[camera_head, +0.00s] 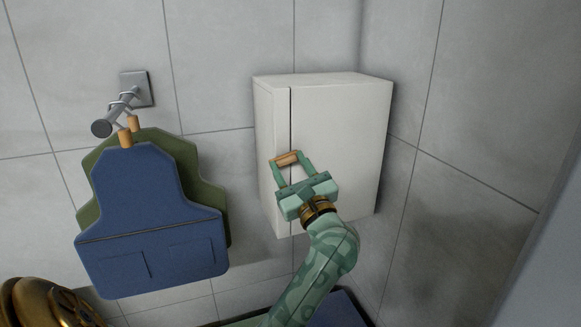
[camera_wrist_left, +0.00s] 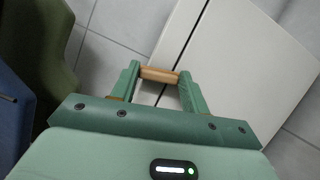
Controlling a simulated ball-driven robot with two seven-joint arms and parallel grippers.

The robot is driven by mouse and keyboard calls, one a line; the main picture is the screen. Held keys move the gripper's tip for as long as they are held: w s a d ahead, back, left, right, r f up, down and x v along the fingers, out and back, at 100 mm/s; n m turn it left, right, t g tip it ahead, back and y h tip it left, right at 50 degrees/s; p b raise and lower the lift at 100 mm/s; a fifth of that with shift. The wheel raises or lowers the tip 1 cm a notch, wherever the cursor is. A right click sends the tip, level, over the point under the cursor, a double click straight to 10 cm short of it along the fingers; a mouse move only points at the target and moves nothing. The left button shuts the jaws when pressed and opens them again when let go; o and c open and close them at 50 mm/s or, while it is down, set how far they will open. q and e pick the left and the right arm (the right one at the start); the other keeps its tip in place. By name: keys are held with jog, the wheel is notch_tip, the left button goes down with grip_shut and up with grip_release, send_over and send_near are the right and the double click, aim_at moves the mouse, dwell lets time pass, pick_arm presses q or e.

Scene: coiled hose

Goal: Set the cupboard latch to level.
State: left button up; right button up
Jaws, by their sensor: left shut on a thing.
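The white cupboard (camera_head: 335,130) is fixed in the corner of the tiled walls, and a dark seam runs down its front. The latch (camera_head: 287,158) is a short wooden bar near that seam, lying close to level with a slight tilt in the head view. My left gripper (camera_head: 286,160) is shut on the latch, with one finger at each end of the bar. The left wrist view shows the latch (camera_wrist_left: 159,75) between the fingertips, across the seam of the cupboard (camera_wrist_left: 235,70). The latch's mount is hidden. My right gripper is not in view.
A blue apron (camera_head: 150,220) and a green one (camera_head: 213,190) behind it hang from a metal wall peg (camera_head: 118,118), left of the cupboard. A grey surface (camera_head: 545,240) edges the view at the right. Bare wall lies between the aprons and the cupboard.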

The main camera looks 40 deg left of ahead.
pick_arm(q)
jog(key=m+t+p, duration=0.1)
jog(key=m+p, duration=0.2)
jog(key=shift+r+m+t+h, duration=0.3)
jog(key=shift+t+h, duration=0.1)
jog(key=shift+f+m, duration=0.1)
jog(key=shift+m, duration=0.2)
jog(key=shift+f, duration=0.2)
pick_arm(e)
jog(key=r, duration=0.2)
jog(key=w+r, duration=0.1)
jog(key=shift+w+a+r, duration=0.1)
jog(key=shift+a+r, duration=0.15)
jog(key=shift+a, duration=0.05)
pick_arm(q)
jog(key=o, duration=1)
